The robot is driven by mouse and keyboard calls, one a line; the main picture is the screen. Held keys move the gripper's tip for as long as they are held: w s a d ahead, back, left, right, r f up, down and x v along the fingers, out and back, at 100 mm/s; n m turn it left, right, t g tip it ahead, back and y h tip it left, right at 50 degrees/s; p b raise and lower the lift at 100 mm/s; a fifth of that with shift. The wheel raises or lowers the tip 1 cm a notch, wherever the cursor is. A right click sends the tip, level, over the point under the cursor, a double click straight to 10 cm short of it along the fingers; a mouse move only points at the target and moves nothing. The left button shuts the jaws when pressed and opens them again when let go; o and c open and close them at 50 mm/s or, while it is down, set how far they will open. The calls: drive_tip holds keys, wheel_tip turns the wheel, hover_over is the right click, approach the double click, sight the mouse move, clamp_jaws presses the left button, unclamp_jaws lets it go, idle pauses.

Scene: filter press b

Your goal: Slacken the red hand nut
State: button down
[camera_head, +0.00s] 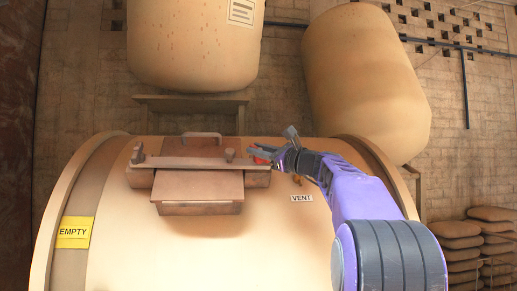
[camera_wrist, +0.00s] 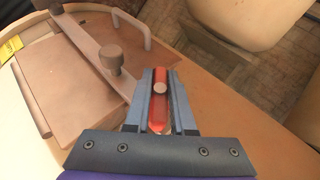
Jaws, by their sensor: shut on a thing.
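The red hand nut (camera_wrist: 160,106) shows in the wrist view as a red bar with a round grey stud end at its middle. It lies between the two fingers of my gripper (camera_wrist: 160,102), which is shut on it. In the head view only a small part of the red hand nut (camera_head: 262,156) shows at the right end of the hatch's clamp bar. My gripper (camera_head: 268,153) comes to it there from the right and hides most of it. The clamp bar (camera_head: 185,162) lies across the brown hatch lid (camera_head: 197,187).
The hatch sits on a large cream vessel (camera_head: 270,240) with an EMPTY label (camera_head: 74,232) and a VENT label (camera_head: 301,198). A knob (camera_wrist: 110,57) stands on the bar near my gripper, and a handle (camera_wrist: 133,27) rises behind. Two large tanks stand behind, and sacks (camera_head: 460,245) are stacked at right.

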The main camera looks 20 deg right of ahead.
drive_tip(key=shift+a+r+n+g+y, duration=0.2)
drive_tip(key=shift+n+g+y, duration=0.4)
drive_tip(key=shift+n+g, duration=0.3)
drive_tip(key=shift+a+r+n+g+y, duration=0.1)
drive_tip(key=shift+r+n+g+y, duration=0.1)
drive_tip(key=shift+n+g+y, duration=0.65)
drive_tip(key=shift+d+f+n, duration=0.1)
drive_tip(key=shift+n, duration=0.35)
drive_tip(key=shift+d+f+g, duration=0.1)
drive_tip(key=shift+f+g, duration=0.25)
drive_tip(key=c, duration=0.8)
unclamp_jaws()
drive_tip(key=shift+s+d, duration=0.1)
drive_tip(key=shift+d, duration=0.05)
drive_tip(key=shift+o, duration=0.2)
drive_tip(key=b+v, duration=0.3)
drive_tip(key=v, duration=1.4)
drive_tip(key=shift+s, duration=0.15)
